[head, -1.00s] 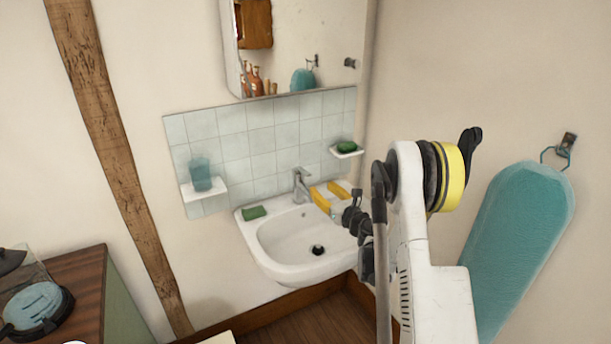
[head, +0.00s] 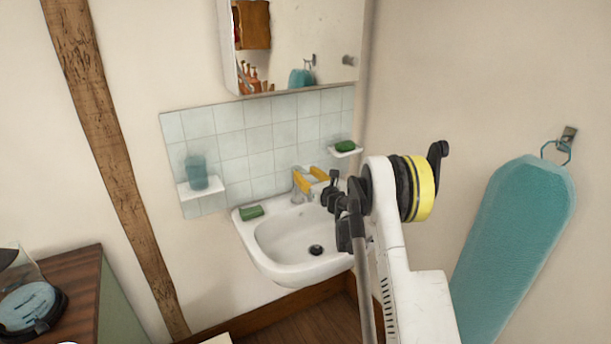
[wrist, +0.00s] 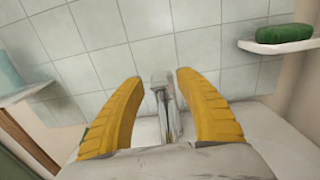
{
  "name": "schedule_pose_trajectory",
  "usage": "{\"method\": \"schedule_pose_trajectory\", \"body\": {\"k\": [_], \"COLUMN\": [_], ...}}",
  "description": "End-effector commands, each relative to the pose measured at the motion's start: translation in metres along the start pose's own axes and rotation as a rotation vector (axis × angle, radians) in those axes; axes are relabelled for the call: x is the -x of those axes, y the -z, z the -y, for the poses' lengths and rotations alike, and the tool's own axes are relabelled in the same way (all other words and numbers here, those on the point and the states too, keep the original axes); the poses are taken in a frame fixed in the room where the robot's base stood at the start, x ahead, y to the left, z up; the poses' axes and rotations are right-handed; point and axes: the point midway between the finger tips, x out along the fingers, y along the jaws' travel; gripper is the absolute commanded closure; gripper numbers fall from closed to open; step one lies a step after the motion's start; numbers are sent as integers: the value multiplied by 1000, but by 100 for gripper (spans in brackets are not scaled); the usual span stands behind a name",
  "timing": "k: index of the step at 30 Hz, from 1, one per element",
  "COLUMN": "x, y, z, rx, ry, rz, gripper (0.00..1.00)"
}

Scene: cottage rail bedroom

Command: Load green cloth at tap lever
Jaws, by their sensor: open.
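The tap (head: 295,196) stands at the back of the white sink, its upper part partly hidden by my yellow fingers in the head view. My gripper (head: 309,178) is open and empty, with its fingers close to the tap. In the wrist view the chrome tap (wrist: 168,112) stands between my two spread fingers (wrist: 158,78); contact cannot be told. A small green block-like piece (head: 251,211) lies on the sink's left rim. Another green piece (head: 345,146) lies on the right wall shelf and also shows in the wrist view (wrist: 284,33). I cannot tell which is cloth.
The sink basin (head: 285,243) is empty, with a dark drain. A left shelf (head: 208,191) holds a blue glass (head: 196,171). A mirror cabinet (head: 300,45) hangs above the tiles. A teal ironing board (head: 515,235) hangs on the right wall.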

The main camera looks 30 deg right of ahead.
Motion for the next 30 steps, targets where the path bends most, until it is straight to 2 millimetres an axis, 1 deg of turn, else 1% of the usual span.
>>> {"method": "schedule_pose_trajectory", "body": {"k": [1, 2, 3, 5, 6, 14, 19, 29, 30], "x": [0, 0, 0, 0, 0, 0, -1, -2, -2], "y": [0, 0, 0, 0, 0, -1, -6, -5, -5], "z": [0, 0, 0, 0, 0, 0, 0, 0, 0], "rx": [0, 0, 0, 0, 0, 1, 1, 1, 1], "ry": [0, 0, 0, 0, 0, -1, -1, 0, 0], "rz": [0, 0, 0, 0, 0, -5, -56, -74, -74], "gripper": [59, 66, 78, 96, 100, 100, 100, 100, 76]}}
